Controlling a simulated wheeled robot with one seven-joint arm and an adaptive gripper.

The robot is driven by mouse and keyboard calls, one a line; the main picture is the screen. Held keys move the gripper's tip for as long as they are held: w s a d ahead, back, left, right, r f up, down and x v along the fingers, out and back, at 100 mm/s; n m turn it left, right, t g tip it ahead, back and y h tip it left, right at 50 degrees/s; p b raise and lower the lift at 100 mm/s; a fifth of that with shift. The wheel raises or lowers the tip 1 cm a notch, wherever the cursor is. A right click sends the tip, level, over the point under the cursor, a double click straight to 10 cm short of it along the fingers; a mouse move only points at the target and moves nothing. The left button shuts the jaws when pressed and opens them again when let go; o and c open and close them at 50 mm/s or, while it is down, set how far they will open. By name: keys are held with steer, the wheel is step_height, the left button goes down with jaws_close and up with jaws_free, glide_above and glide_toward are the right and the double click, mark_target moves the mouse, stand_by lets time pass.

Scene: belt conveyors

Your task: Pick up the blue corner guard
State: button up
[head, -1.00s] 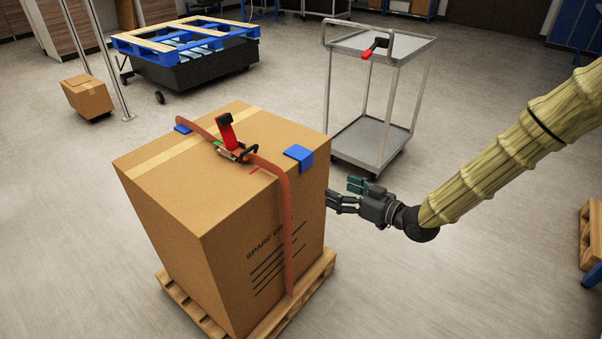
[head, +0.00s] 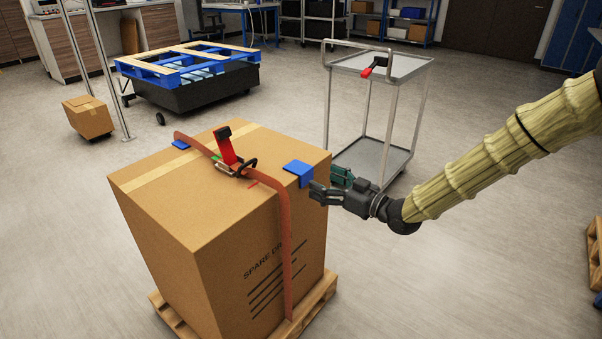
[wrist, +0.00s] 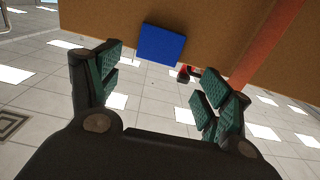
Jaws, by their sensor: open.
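A blue corner guard (head: 299,170) sits over the top right edge of a big cardboard box (head: 190,215), beside an orange strap (head: 283,240). In the wrist view the guard (wrist: 161,44) shows as a blue rectangle at the box's lower edge, ahead of and between my fingers. My gripper (head: 327,183) is open and empty, just right of the guard and apart from it in the wrist view (wrist: 160,88). A second blue guard (head: 180,145) lies under the strap on the far left edge of the box top.
A red-handled ratchet buckle (head: 230,155) stands up on the box top. The box rests on a wooden pallet (head: 320,296). A grey trolley (head: 372,158) stands behind my gripper with a red-handled tool (head: 374,66) on top.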

mark_target(308, 172)
steer(key=x, duration=0.2)
steer(key=b+x, duration=0.1)
steer(key=x, duration=0.2)
steer(key=shift+w+d, duration=0.2)
steer(key=shift+w, duration=0.05)
steer(key=c, duration=1)
